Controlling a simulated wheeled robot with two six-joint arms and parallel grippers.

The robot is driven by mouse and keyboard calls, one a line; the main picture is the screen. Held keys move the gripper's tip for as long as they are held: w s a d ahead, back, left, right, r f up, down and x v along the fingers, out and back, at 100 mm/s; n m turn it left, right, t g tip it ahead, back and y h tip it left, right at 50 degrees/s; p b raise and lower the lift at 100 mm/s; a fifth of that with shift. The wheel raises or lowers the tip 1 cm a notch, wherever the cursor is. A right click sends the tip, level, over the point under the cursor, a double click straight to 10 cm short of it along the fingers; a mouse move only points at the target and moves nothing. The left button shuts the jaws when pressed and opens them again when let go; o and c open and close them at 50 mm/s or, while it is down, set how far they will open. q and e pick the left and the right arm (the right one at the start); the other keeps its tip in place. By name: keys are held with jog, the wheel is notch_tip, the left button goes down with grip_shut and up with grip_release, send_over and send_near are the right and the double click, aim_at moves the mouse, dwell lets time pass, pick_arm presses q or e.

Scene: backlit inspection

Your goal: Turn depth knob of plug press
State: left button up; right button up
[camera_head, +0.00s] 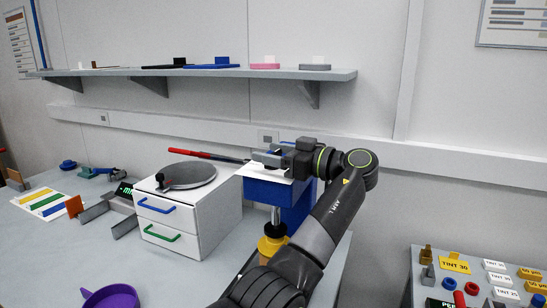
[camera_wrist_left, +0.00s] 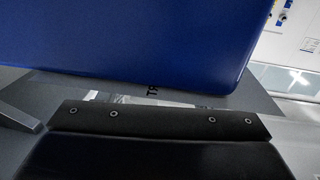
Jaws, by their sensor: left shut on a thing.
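The plug press has a blue body (camera_head: 258,190), a white plate on top, a silver post (camera_head: 276,215) and a yellow part (camera_head: 272,246) below. A red-and-black lever (camera_head: 205,154) reaches left from its top. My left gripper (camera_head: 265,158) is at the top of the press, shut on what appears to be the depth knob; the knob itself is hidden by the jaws. In the left wrist view, the blue body (camera_wrist_left: 120,40) fills the top, close beyond my dark gripper (camera_wrist_left: 160,120). My right gripper is out of view.
A white drawer unit (camera_head: 190,215) with a round grey top stands left of the press. A purple pan (camera_head: 112,297) lies at the front. A wall shelf (camera_head: 200,73) runs above. A side table (camera_head: 480,270) with small labelled parts is at right.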

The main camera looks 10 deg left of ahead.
aim_at(273, 152)
pick_arm(q)
jog(key=shift+f+n+g+y, duration=0.1)
jog(key=shift+n+g+y, duration=0.3)
jog(key=shift+n+g, duration=0.95)
jog(key=shift+m, duration=0.35)
jog(key=o, duration=1)
jog(key=shift+r+b, duration=0.4)
jog(key=shift+r, duration=0.2)
notch_tip(273, 152, up, 4)
jog(key=shift+r, duration=0.2)
notch_tip(273, 152, up, 4)
jog(key=shift+f+p, duration=0.15)
jog(key=shift+p, duration=0.8)
jog(key=shift+r+p, duration=0.3)
jog(key=shift+r, duration=0.1)
